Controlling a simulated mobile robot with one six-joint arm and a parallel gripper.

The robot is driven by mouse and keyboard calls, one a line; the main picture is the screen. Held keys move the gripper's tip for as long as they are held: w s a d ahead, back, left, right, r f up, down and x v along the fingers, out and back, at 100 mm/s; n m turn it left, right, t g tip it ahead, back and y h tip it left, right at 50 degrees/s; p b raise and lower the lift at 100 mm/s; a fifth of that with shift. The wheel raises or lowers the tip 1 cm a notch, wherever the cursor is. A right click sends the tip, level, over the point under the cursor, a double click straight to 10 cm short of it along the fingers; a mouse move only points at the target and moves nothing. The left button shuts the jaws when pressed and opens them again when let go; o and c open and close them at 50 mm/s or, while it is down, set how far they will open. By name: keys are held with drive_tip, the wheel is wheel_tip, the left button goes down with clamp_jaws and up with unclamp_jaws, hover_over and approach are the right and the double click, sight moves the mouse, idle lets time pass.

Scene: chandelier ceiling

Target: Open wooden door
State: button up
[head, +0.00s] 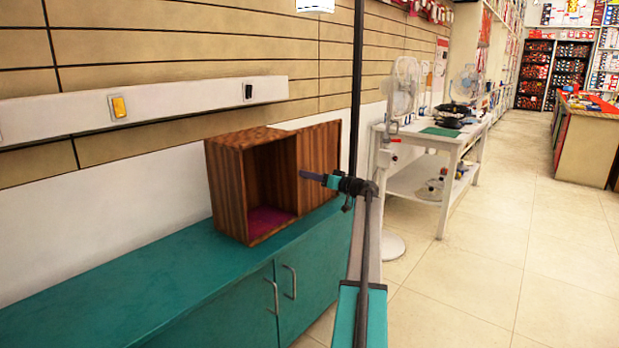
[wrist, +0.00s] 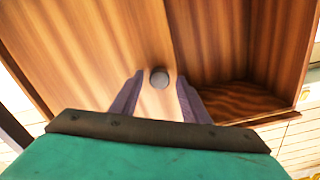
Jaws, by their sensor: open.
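A striped brown wooden box (head: 228,190) stands on a teal cabinet. Its front opening is uncovered and shows a dark inside with a magenta floor. The wooden door (head: 322,150) is a panel sticking out to the right of the box; it also shows in the wrist view (wrist: 90,50). A round grey knob (wrist: 159,77) sits on the door near the opening. My gripper (head: 304,175) is in front of the door, its purple fingers (wrist: 158,92) apart on either side of the knob. Whether they touch it, I cannot tell. The hinge is not visible.
The teal cabinet (head: 110,295) runs along the wall under the box. A dark vertical pole (head: 355,90) rises behind my gripper. A white table (head: 440,140) and a standing fan (head: 403,85) are to the right. The tiled floor (head: 490,270) is clear.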

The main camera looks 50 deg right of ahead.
drive_tip(key=shift+s, duration=0.1)
drive_tip(key=s+p, duration=0.2)
drive_tip(key=s, duration=1.1)
drive_tip(key=shift+s, duration=0.3)
drive_tip(key=shift+s, duration=0.1)
